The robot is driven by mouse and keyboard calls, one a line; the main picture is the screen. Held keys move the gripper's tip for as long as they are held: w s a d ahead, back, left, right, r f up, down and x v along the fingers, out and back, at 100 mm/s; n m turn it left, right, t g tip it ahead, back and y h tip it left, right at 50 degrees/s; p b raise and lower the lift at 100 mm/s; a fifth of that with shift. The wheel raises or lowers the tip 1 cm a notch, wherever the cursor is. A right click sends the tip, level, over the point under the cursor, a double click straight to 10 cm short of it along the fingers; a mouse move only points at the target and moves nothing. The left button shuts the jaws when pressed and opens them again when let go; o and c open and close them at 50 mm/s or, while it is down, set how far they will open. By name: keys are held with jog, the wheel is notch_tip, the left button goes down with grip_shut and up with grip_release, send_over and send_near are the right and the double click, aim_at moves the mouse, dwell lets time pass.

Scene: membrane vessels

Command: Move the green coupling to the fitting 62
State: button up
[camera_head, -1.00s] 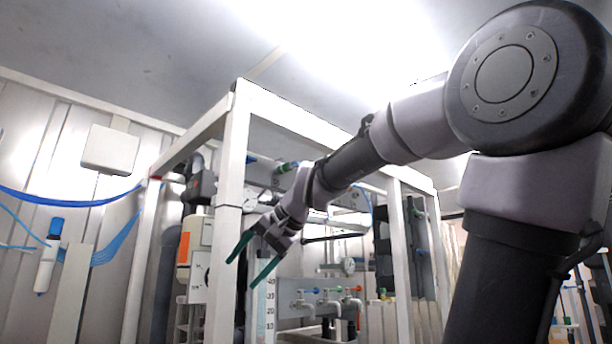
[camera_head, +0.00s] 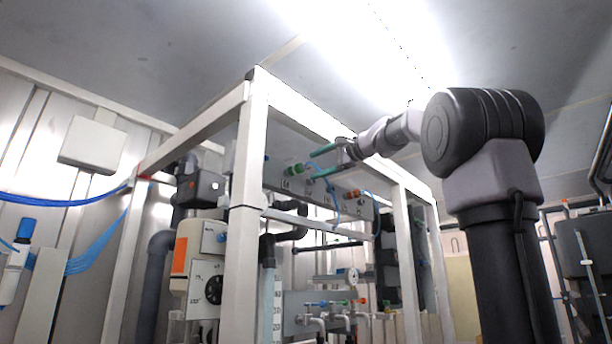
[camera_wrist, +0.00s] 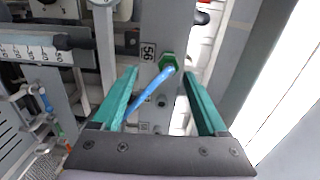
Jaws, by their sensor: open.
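The green coupling (camera_wrist: 168,62) sits on a grey panel beside a label reading 56, with a blue hose (camera_wrist: 150,87) running from it. In the head view the green coupling (camera_head: 293,170) shows on the upper panel inside the white frame. My gripper (camera_wrist: 162,72) is open, its two green fingers on either side of the hose, with the coupling just beyond the fingertips. In the head view my gripper (camera_head: 312,164) is up close to the panel. Another port (camera_wrist: 161,101) lies along the panel between the fingers. I cannot read a 62 label in either view.
White frame posts (camera_head: 247,200) stand in front of the panel. An orange coupling (camera_head: 351,194) is further right on the panel. Lower down are a gauge (camera_head: 352,275) and small coloured valves (camera_head: 340,302). A white vessel with dials (camera_head: 200,260) stands at left.

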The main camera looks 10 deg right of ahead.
aim_at(305, 166)
jog(key=shift+w+d+r, duration=0.2)
jog(key=shift+d+r, duration=0.3)
jog(key=shift+r, duration=0.2)
jog(key=shift+x, duration=4.55)
jog(key=shift+r, duration=0.2)
grip_shut()
jog(key=shift+s, duration=0.1)
jog(key=shift+v, duration=2.9)
